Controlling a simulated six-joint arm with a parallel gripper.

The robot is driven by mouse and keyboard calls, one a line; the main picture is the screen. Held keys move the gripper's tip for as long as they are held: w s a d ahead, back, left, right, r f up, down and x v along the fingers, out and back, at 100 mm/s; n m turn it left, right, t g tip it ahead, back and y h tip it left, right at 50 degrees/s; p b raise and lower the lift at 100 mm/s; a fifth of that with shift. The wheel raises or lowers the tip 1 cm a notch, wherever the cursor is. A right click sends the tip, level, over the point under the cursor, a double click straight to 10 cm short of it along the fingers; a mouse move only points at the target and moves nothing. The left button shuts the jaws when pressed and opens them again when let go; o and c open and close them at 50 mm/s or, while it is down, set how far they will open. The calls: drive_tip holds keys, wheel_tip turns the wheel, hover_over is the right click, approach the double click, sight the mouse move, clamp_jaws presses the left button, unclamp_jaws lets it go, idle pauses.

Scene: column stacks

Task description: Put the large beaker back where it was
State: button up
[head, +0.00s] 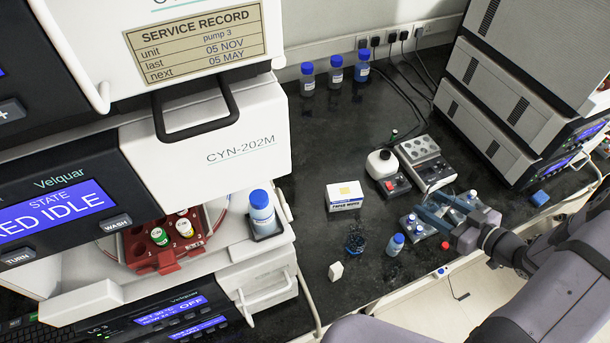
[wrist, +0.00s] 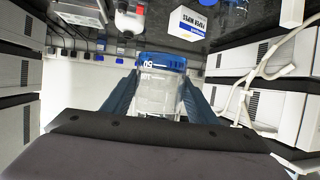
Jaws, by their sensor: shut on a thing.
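My gripper (head: 442,208) is over the bench at the right in the head view. In the wrist view my gripper's two blue fingers (wrist: 158,98) are shut on a clear large beaker (wrist: 160,82), one finger on each side. The beaker has white scale marks and a blue band at its picture-top end. The wrist picture appears upside down. In the head view the held beaker is hard to make out among the fingers and the items below. Whether it touches the bench cannot be told.
A blue-capped bottle (head: 395,244), a small dark-blue item (head: 355,242) and a white block (head: 335,271) stand left of my gripper. Instrument stacks flank the bench. Bare bench shows toward the back (head: 325,130).

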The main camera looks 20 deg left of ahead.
drive_tip(key=w+a+f+m+t+h+b, duration=0.25)
drive_tip(key=w+a+b, duration=0.25)
drive_tip(key=w+a, duration=0.3)
drive_tip(key=w+a+f+m+t+h+b, duration=0.25)
drive_tip(key=w+a+b, duration=0.3)
drive_tip(key=w, duration=0.55)
drive_tip(key=s+a+f+b, duration=0.2)
drive_tip(key=a+b, duration=0.1)
drive_tip(key=a, duration=0.6)
drive_tip(key=s+a+f+m+b, duration=0.1)
drive_tip(key=s+a+b, duration=0.15)
drive_tip(key=a, duration=0.65)
drive_tip(key=s+a+f+b, duration=0.2)
drive_tip(key=s+a, duration=0.1)
drive_tip(key=a, duration=0.6)
drive_tip(key=shift+h, duration=0.3)
drive_tip(key=shift+d+f+p, duration=0.15)
drive_tip(key=shift+f+p, duration=0.3)
drive_tip(key=shift+f, duration=4.3)
drive_tip(key=shift+f, duration=0.15)
drive_tip(key=o, duration=0.8)
drive_tip(key=shift+f, duration=0.1)
drive_tip(key=shift+c, duration=0.2)
drive_tip(key=o, duration=0.4)
